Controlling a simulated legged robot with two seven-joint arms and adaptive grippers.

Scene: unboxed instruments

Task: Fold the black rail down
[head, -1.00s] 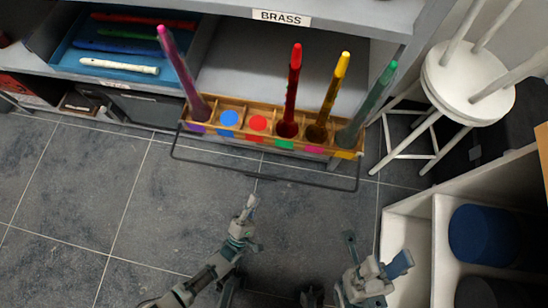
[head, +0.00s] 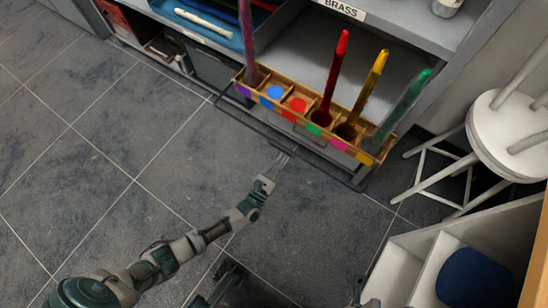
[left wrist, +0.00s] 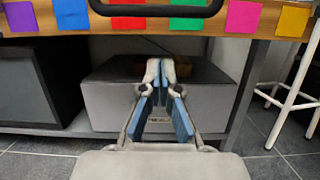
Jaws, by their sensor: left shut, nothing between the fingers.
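The black rail (head: 335,175) is a thin bar along the front of the wooden rack (head: 262,87). In the left wrist view, a black bar with bent ends (left wrist: 155,12) crosses the top in front of the coloured squares. Only a bit of my right gripper (head: 361,295) shows at the bottom edge.
Coloured tubes, such as the red one (head: 336,75), stand in the rack before a grey shelf (head: 400,25). A white stool (head: 510,135) stands at the right, with a white cubby (head: 405,262) below it. The tiled floor (head: 90,130) at the left is clear.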

